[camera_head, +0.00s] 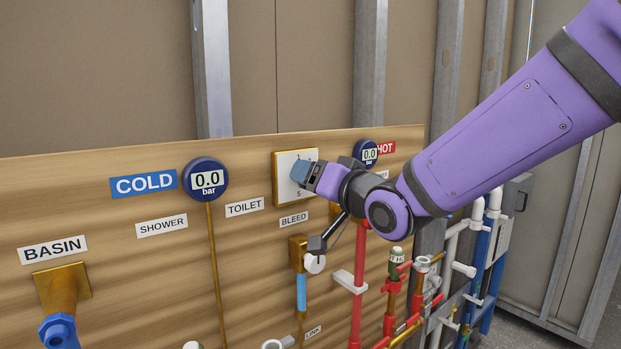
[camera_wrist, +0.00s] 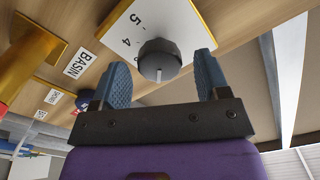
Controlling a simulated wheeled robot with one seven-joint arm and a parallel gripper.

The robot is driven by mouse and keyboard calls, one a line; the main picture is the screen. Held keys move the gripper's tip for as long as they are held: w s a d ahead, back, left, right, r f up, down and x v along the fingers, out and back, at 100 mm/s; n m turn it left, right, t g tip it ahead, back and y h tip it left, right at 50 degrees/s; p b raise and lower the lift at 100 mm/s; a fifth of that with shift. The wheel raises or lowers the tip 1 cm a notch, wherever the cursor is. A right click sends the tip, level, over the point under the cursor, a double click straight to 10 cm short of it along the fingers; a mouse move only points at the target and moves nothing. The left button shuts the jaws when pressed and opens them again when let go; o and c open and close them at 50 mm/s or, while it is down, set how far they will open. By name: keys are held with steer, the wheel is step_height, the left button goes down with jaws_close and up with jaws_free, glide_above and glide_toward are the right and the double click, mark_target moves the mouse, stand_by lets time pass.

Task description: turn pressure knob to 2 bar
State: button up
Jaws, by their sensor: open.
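The pressure knob (camera_wrist: 158,58) is a dark grey round knob with a white pointer line on a white dial plate (camera_wrist: 118,32). In the head view the plate (camera_head: 284,186) is on the wooden panel, and my gripper hides the knob. My gripper (camera_head: 301,172) is at the plate, its blue fingers spread. In the wrist view the open fingers (camera_wrist: 160,66) are on either side of the knob; contact is not clear.
The COLD gauge (camera_head: 207,180) and the HOT gauge (camera_head: 369,154) both read 0.0 bar. Below the plate are a brass fitting (camera_head: 298,250), a red pipe (camera_head: 357,290) and several valves. A blue-ended brass BASIN outlet (camera_head: 58,310) sticks out at the lower left.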

steer(key=v, duration=0.9)
steer(key=s+d+f+m+g+h, duration=0.1)
steer(key=s+d+g+h, duration=0.1)
steer(key=d+h, duration=0.3)
steer(key=s+d+f+g+h, duration=0.1)
steer(key=d+f+h, duration=0.1)
steer(key=d, duration=0.6)
steer(key=s+d+f+g+h, duration=0.1)
steer(key=s+d+g, duration=0.2)
steer(key=s, duration=0.4)
steer(key=s+d+f+g+h, duration=0.1)
steer(key=s+d+g+h, duration=0.1)
steer(key=s, duration=0.5)
steer(key=d+g, duration=0.1)
steer(key=d, duration=0.1)
steer(key=shift+s+d+f+g, duration=0.35)
steer(key=shift+g, duration=0.05)
steer(key=shift+w, duration=0.1)
